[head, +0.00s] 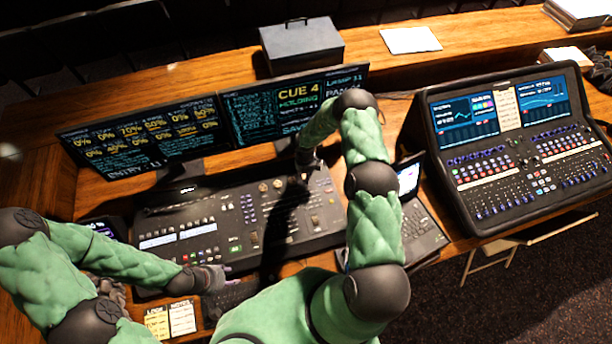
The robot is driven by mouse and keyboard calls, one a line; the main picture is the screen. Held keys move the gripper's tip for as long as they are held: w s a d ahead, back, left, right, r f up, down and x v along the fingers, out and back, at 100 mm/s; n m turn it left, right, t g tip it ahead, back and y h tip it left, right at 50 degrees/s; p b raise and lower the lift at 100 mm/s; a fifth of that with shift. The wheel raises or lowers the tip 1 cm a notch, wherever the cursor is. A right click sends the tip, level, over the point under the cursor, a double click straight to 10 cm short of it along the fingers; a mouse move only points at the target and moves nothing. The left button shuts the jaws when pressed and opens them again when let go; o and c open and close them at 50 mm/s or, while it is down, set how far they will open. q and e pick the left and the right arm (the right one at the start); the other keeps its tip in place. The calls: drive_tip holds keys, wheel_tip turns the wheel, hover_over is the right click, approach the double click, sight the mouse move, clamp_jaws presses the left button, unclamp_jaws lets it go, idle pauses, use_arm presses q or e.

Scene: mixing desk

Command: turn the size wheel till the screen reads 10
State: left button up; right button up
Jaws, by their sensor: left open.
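The lighting console (215,210) lies on the desk, with several small round wheels (263,187) near its back edge. I cannot tell which one is the size wheel. My left gripper (214,277) is open and empty, low at the console's front edge.
The left monitor (145,138) shows yellow percentages. A laptop (425,225) stands right of the console, and a large sound mixer (515,150) further right. Two notes (170,319) lie in front. A grey box (300,45) and paper (410,40) are on the back shelf.

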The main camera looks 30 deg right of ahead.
drive_tip(key=shift+n, duration=1.4)
drive_tip(key=o, duration=1.2)
drive_tip(key=shift+c, duration=0.2)
wheel_tip(320, 180, up, 12)
